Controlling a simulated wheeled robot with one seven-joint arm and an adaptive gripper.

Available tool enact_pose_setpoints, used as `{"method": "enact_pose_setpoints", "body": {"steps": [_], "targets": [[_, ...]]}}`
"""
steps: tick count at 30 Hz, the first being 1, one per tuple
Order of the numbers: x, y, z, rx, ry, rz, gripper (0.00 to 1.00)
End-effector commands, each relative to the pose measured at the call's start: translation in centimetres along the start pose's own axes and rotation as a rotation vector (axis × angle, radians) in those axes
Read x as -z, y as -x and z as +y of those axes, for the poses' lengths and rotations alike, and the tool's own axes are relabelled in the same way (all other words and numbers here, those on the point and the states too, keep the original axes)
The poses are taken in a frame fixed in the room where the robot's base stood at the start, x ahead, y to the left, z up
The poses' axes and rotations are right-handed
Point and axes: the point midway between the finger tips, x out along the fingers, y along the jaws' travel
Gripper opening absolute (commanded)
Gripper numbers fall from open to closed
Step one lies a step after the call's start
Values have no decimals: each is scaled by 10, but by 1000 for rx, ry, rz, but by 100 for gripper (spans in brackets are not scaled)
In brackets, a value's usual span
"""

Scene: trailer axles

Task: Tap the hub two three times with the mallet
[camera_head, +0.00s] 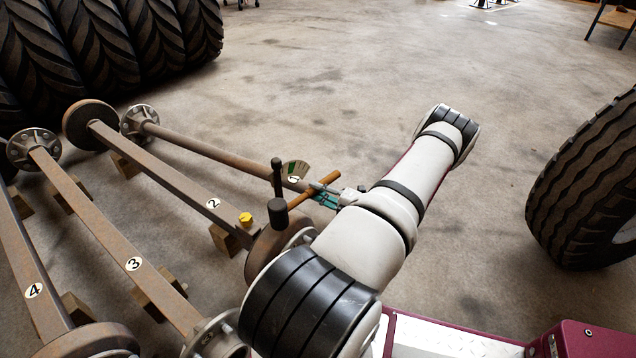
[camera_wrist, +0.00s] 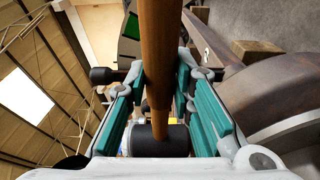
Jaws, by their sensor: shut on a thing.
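My gripper (camera_head: 325,195) is shut on the wooden handle (camera_head: 316,187) of the mallet, and its teal pads flank the handle in the wrist view (camera_wrist: 163,95). The mallet's dark head (camera_head: 278,211) hangs at the handle's left end, with a dark upright part above it. Axle two, a rusty square beam labelled 2 (camera_head: 175,176), ends at the near side in a brown drum and hub two (camera_head: 296,240). My arm partly covers this hub. The mallet head appears just above the drum; I cannot tell whether they touch.
A yellow piece (camera_head: 245,219) sits on axle two beside the drum. Axle one (camera_head: 215,158), axle three (camera_head: 100,225) and axle four (camera_head: 25,262) lie alongside on wooden blocks. Large tyres (camera_head: 120,45) stand back left; another tyre (camera_head: 590,185) stands right.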

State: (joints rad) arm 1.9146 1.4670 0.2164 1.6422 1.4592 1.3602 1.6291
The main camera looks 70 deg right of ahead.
Motion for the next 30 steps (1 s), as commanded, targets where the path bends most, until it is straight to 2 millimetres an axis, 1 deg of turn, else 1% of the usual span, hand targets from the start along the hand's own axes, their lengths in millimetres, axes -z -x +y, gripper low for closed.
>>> {"method": "enact_pose_setpoints", "body": {"steps": [1,2,7,19,22,30], "targets": [[0,-1,-9,-4,-2,0,0],[-1,-1,-5,-4,1,0,0],[0,0,2,-3,0,0,0],[2,2,41,-2,0,0,0],[2,3,44,-2,0,0,0],[2,3,42,-2,0,0,0]]}}
